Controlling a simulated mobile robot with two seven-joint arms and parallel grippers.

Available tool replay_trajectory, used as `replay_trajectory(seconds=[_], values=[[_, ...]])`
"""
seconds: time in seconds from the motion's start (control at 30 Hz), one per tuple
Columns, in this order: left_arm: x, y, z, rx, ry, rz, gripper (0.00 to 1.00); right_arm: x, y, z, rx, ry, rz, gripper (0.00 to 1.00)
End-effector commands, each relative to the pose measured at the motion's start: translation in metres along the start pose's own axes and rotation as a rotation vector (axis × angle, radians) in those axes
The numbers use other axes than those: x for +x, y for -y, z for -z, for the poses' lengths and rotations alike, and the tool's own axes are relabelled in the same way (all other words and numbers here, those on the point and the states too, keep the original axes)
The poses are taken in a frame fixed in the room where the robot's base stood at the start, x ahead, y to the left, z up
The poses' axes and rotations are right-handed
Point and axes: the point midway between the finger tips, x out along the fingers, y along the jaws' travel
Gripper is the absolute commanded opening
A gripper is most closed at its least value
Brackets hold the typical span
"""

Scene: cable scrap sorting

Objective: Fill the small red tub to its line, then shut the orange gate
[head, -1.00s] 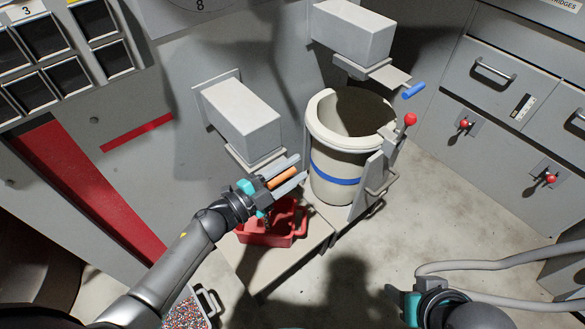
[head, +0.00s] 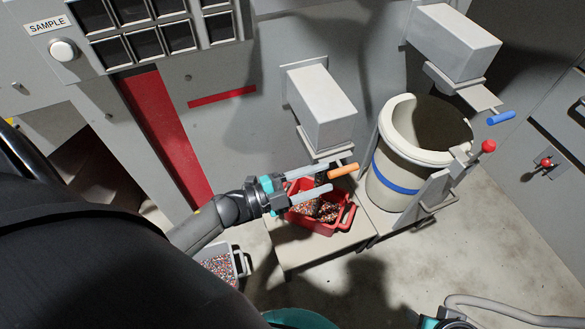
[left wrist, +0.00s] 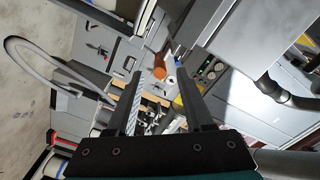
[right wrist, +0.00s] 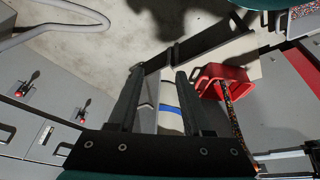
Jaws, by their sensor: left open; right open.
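The small red tub (head: 345,222) stands on a low ledge under the left grey hopper (head: 322,105) and holds speckled granules. A dark speckled stream falls into it, clearest in the right wrist view (right wrist: 226,101), where the tub (right wrist: 236,72) also shows. I cannot make out its fill line. The orange gate handle (head: 343,171) sticks out under the hopper. My left gripper (head: 331,178) is open, with the handle at its fingertips; the handle (left wrist: 160,66) also shows between the fingers in the left wrist view. My right gripper (right wrist: 156,72) is open and empty, away from the tub.
A cream bin (head: 390,188) with a blue band stands right of the tub, with a red-knobbed lever (head: 488,146). A second hopper (head: 455,42) with a blue handle (head: 500,118) is above it. A container of granules (head: 243,262) stands at lower left.

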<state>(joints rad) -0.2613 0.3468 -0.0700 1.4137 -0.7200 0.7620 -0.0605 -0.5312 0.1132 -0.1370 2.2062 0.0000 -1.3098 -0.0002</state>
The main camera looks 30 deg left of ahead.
Motion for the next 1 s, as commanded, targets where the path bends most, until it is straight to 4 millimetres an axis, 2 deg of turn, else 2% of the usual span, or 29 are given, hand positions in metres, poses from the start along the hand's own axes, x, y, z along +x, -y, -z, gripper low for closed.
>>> replay_trajectory(seconds=[0.1,0.3,0.43,0.7,0.87,1.0], values=[[-0.027,0.000,0.001,-0.001,0.003,-0.004,0.52,0.009,0.001,-0.005,-0.001,0.019,0.001,0.50],[-0.054,0.000,0.000,-0.001,0.002,-0.002,0.52,0.021,0.001,-0.013,-0.001,0.037,0.002,0.50],[-0.060,0.000,0.000,0.000,0.001,0.000,0.52,0.024,0.001,-0.014,-0.002,0.039,0.003,0.50],[-0.061,-0.001,0.000,0.000,0.001,0.000,0.52,0.025,0.001,-0.015,-0.002,0.040,0.003,0.50],[-0.059,0.001,-0.003,-0.011,0.027,0.009,0.34,0.025,0.001,-0.015,-0.002,0.040,0.003,0.50],[-0.050,0.006,-0.016,-0.062,0.143,0.047,0.18,0.025,0.001,-0.015,-0.002,0.040,0.003,0.50]])
